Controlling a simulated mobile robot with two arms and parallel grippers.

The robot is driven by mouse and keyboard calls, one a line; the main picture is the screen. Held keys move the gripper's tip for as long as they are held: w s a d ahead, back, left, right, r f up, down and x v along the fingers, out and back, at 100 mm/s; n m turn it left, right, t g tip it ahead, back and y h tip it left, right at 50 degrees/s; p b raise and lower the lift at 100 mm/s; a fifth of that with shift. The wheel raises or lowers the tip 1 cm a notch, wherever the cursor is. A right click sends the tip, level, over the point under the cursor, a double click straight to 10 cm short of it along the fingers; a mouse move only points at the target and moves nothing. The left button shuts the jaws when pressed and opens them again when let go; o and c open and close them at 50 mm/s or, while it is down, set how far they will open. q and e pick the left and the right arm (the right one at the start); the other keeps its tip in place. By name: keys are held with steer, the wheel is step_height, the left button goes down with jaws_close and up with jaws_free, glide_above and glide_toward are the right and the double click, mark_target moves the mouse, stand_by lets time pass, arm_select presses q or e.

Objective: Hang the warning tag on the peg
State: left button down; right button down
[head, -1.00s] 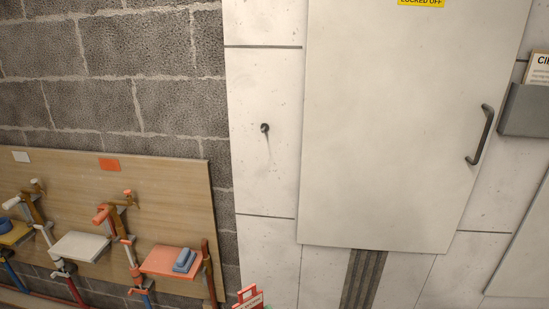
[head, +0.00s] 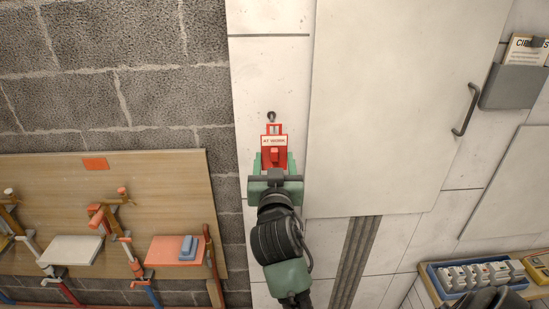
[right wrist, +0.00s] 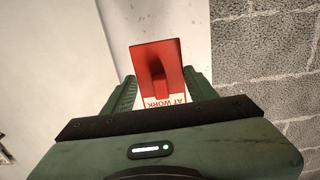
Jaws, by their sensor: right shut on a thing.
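The red warning tag (head: 273,142), with a white panel and a slot in its top, is held in my right gripper (head: 273,160). In the right wrist view the tag (right wrist: 158,68) sits between the two green fingers of the gripper (right wrist: 160,92), its lettering "AT WORK" partly showing. The dark peg (head: 271,116) sticks out of the white wall panel, just above the tag's top edge in the head view. The tag appears apart from the peg; the depth between them is hard to tell. The peg cannot be made out in the right wrist view.
A large white cabinet door (head: 400,110) with a dark handle (head: 467,110) is right of the peg. A grey document holder (head: 513,87) hangs farther right. A blue tray (head: 440,283) sits lower right.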

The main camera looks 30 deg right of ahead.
steer(key=shift+w, duration=0.4)
steer(key=shift+w+d+f, duration=0.1)
steer(key=shift+w+d, duration=0.25)
steer(key=shift+w, duration=0.1)
arm_select(q)
steer(key=shift+w+a+f+b, duration=0.2)
steer(key=shift+a+f+b, duration=0.05)
steer(key=shift+f+b, duration=0.25)
steer(key=shift+w+a+f+b, duration=0.15)
steer(key=shift+a+f+b, duration=0.05)
steer(key=shift+f+b, duration=0.25)
arm_select(e)
steer(key=shift+f+x, duration=0.25)
steer(key=shift+x, duration=1)
steer(key=shift+f+x, duration=0.3)
steer(key=shift+x, duration=1)
steer(key=shift+f+x, duration=0.25)
steer(key=shift+x, duration=1)
steer(key=shift+a, duration=0.1)
steer(key=shift+c, duration=2)
jaws_free()
